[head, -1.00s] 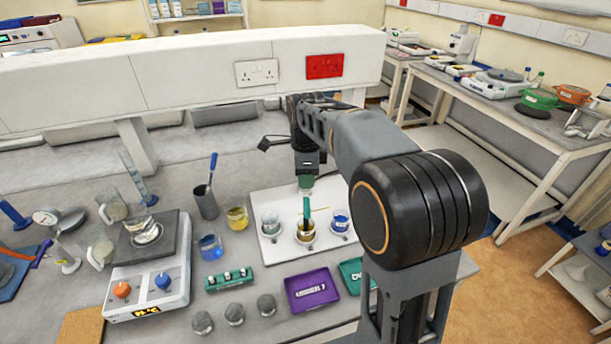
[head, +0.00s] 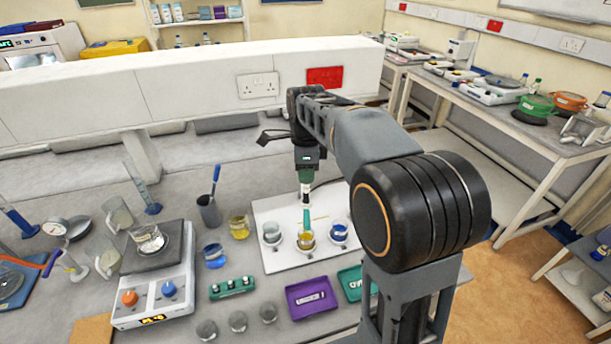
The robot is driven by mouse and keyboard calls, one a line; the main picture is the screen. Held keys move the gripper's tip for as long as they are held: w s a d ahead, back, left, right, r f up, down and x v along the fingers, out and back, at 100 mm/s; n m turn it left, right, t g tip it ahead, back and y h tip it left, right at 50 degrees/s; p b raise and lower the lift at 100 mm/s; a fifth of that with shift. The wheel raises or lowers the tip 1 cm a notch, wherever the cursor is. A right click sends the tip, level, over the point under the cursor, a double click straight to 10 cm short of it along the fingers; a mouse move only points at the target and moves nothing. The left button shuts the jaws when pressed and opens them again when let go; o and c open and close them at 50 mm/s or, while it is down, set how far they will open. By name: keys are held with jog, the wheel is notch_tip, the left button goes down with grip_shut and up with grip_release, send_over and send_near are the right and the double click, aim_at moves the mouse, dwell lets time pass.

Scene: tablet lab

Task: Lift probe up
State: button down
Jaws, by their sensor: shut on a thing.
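The teal probe (head: 307,216) stands upright over the middle beaker (head: 306,243), which has yellowish contents and sits on a white plate (head: 278,261). Its lower end meets the beaker's mouth; I cannot tell how deep it goes. My gripper (head: 306,192) points straight down at the probe's top and is shut on it. The fingers are small in the picture.
On the same plate, a grey-looking beaker (head: 271,234) stands left of the probe and a blue one (head: 339,233) stands right. A purple tray (head: 311,298) and green tray (head: 351,283) lie in front. A yellow beaker (head: 239,227) stands left of the plate.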

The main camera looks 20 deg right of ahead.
notch_tip(320, 180, up, 2)
jog(key=shift+r+p, duration=0.2)
jog(key=shift+p, duration=0.1)
jog(key=shift+f, duration=0.1)
jog(key=c, duration=1.1)
grip_release()
jog(key=shift+c, duration=0.2)
jog(key=shift+o, duration=0.7)
notch_tip(320, 180, up, 14)
jog(key=shift+f, duration=0.15)
